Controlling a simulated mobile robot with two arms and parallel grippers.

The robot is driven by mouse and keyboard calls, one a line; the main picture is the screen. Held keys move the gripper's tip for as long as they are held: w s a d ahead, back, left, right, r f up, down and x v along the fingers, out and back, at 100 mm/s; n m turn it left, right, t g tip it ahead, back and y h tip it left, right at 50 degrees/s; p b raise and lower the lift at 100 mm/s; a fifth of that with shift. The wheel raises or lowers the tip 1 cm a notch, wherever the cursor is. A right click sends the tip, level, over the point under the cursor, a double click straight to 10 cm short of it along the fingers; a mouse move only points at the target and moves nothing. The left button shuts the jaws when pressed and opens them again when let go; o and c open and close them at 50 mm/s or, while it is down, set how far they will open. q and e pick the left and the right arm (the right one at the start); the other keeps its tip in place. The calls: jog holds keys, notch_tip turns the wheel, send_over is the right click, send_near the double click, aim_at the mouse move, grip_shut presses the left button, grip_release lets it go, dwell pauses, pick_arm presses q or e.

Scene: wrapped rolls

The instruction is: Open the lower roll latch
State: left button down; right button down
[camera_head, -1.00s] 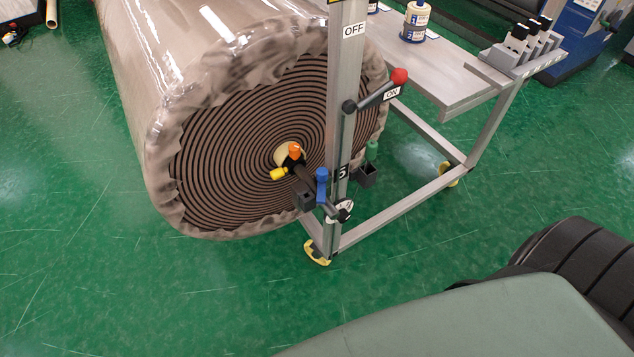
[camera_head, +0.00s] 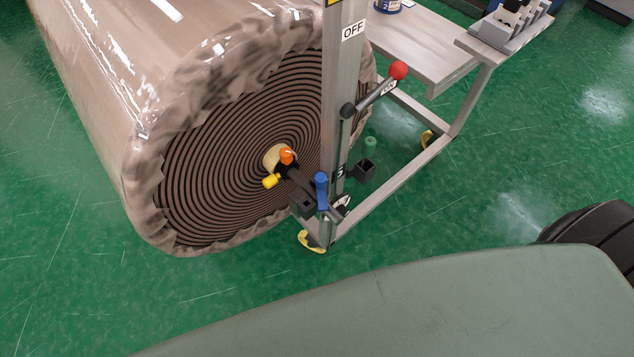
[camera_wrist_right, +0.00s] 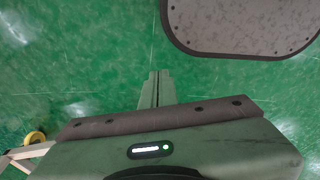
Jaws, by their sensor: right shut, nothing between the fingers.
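A large wrapped roll (camera_head: 215,185) with a dark spiral end face stands at the left. A blue handle (camera_head: 321,190) stands upright beside the core, at the lower part of the metal post. I cannot tell which of these parts is the latch. My right gripper (camera_wrist_right: 155,90) is shut and empty above the green floor in the right wrist view, apart from the roll. My left gripper is not in view.
A metal post (camera_head: 337,100) labelled OFF carries a lever with a red ball (camera_head: 398,70). A frame with a grey tabletop (camera_head: 425,45) extends to the right. Small dark open boxes (camera_head: 364,171) sit low on the post.

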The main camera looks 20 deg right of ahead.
jog(key=w+a+r+t+p, duration=0.15)
jog(key=w+r, duration=0.35)
jog(key=r, duration=0.8)
jog(key=w+a+r+p, duration=0.1)
jog(key=w+r+p, duration=0.25)
jog(key=r, duration=1.05)
jog(key=w+a+r+t+p, duration=0.15)
jog(key=w+r, duration=0.45)
jog(key=r, duration=0.7)
jog(key=w+a+r+n+y, duration=0.5)
jog(key=w+a+r+n, duration=0.1)
jog(key=a+r+n, duration=0.35)
notch_tip(320, 180, up, 3)
jog(key=n+g+h, duration=0.2)
jog(key=n+g, duration=0.1)
jog(key=g, duration=0.1)
send_over(309, 201)
jog(key=s+d, duration=0.2)
jog(key=d, duration=0.6)
jog(key=p+x, duration=0.1)
jog(key=x, duration=0.5)
jog(key=a+p+x, duration=0.1)
jog(key=x, duration=0.6)
jog(key=p+x, duration=0.2)
jog(key=x, duration=0.4)
jog(key=shift+w+a+f, duration=0.15)
jog(key=shift+w+a, duration=0.15)
jog(key=shift+a, duration=0.05)
